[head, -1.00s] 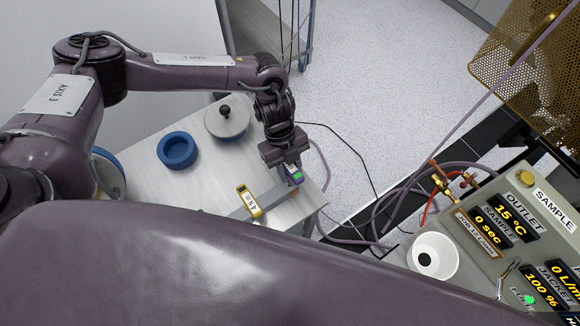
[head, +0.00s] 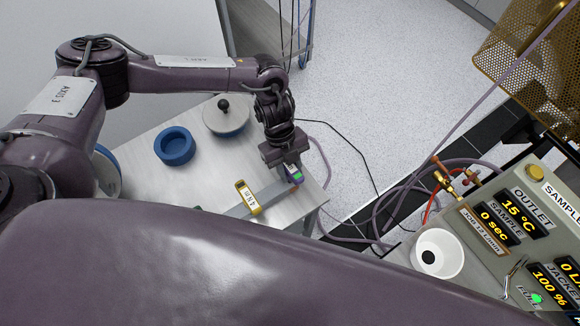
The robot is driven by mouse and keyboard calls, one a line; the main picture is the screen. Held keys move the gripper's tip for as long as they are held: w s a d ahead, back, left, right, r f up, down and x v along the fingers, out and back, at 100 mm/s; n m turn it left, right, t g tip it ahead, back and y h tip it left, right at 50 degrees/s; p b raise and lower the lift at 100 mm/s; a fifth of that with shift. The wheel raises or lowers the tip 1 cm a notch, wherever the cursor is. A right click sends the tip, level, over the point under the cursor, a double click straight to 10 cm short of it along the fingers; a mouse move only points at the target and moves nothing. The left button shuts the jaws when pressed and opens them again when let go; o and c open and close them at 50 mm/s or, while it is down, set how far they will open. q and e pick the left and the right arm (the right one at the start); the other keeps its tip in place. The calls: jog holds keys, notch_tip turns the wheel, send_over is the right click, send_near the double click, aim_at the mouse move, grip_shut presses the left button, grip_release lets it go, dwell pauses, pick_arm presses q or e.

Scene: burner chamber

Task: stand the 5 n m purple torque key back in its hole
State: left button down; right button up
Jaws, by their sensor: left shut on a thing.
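My left gripper (head: 292,172) points down over the right end of a grey bar-shaped rack (head: 276,192) on the pale table. It is shut on the purple torque key (head: 299,178), of which only a small purple part shows beside a green patch at the jaws. The key's lower end and its hole are hidden, so I cannot tell whether it is in the hole or above it. A yellow key marked 4 N m (head: 249,198) stands at the rack further left. My right gripper is not in view.
On the table (head: 140,180) are a blue ring-shaped cup (head: 175,146) and a round grey lid with a black knob (head: 225,116). A control panel (head: 520,240) and white cup (head: 438,253) stand at the right. My own arm covers the foreground and the rack's left end.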

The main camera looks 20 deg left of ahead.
pick_arm(q)
jog(key=shift+f+b, duration=0.75)
jog(key=shift+f, duration=0.3)
jog(key=c, duration=1)
grip_release()
jog(key=shift+o, duration=0.2)
jog(key=b+v, duration=0.2)
jog(key=v, duration=0.4)
jog(key=shift+w+a+r, duration=0.1)
jog(key=shift+w+r, duration=0.1)
jog(key=shift+r, duration=0.1)
jog(key=shift+a+r, duration=0.15)
jog(key=shift+r, duration=0.45)
